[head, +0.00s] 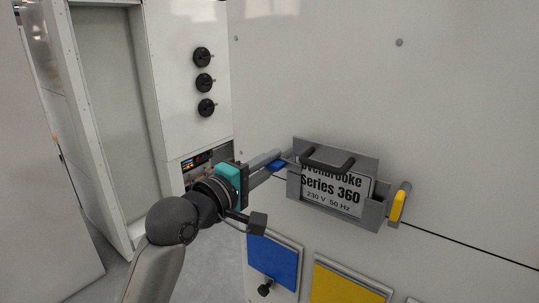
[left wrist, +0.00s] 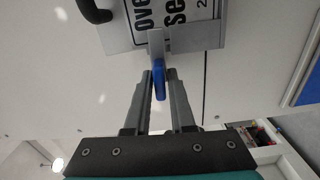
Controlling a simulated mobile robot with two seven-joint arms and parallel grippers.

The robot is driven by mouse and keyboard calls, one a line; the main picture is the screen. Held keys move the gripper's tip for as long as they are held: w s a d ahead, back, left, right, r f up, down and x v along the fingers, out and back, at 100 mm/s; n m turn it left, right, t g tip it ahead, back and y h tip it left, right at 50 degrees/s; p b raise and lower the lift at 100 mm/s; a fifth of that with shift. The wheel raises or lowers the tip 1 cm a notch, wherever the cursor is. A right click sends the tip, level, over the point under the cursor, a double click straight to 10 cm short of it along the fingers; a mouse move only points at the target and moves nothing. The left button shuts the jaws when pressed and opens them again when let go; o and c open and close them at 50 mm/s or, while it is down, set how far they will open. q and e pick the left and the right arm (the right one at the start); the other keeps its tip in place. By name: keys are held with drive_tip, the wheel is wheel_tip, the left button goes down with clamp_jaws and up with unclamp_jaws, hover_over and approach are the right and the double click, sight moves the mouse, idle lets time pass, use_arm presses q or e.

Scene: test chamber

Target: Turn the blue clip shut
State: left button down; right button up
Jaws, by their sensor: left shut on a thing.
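The blue clip (head: 276,166) is at the left end of a grey holder (head: 372,214) on the white wall. In the left wrist view the blue clip (left wrist: 159,82) lies between the fingers, lengthwise along them, beside a grey bracket. My left gripper (head: 271,162) comes in from the left and is shut on the blue clip; its fingers (left wrist: 161,74) partly hide it. A yellow clip (head: 398,206) sits at the holder's right end. The holder carries a printed plate (head: 333,190) with a dark handle (head: 328,161). My right gripper is not in view.
Blue (head: 273,262) and yellow (head: 345,286) panels are on the wall below the holder. Several black knobs (head: 204,83) stick out of a white cabinet at the left. The wall above the holder is mostly bare.

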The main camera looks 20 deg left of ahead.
use_arm(q)
drive_tip(key=shift+n, duration=0.4)
drive_tip(key=c, duration=0.9)
unclamp_jaws()
